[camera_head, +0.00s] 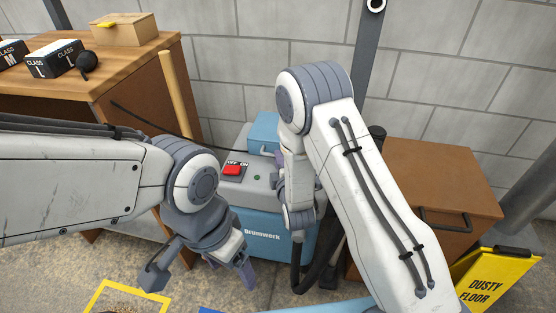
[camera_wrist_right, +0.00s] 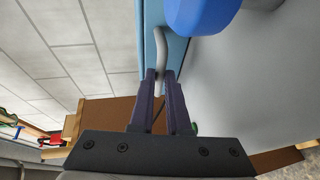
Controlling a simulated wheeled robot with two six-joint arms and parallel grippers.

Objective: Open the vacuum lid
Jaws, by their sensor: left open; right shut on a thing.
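The vacuum (camera_head: 262,238) stands on the floor, with a blue body lettered "Brumwerk" and a grey top carrying a red OFF/ON switch (camera_head: 232,170). A blue raised part (camera_head: 262,135) shows behind the grey top. In the right wrist view, my right gripper (camera_wrist_right: 162,76) is shut on a thin grey handle (camera_wrist_right: 160,45) beside a light-blue face. My left gripper (camera_head: 200,272) is open and empty, in front and to the left of the vacuum. I cannot tell how far the lid is raised.
A wooden workbench (camera_head: 110,85) with boxes stands at the back left. A brown cabinet (camera_head: 425,180) is right of the vacuum. A yellow "dusty floor" sign (camera_head: 490,280) stands front right. A dark hose (camera_head: 320,265) hangs at the vacuum's front. A yellow floor frame (camera_head: 125,292) lies front left.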

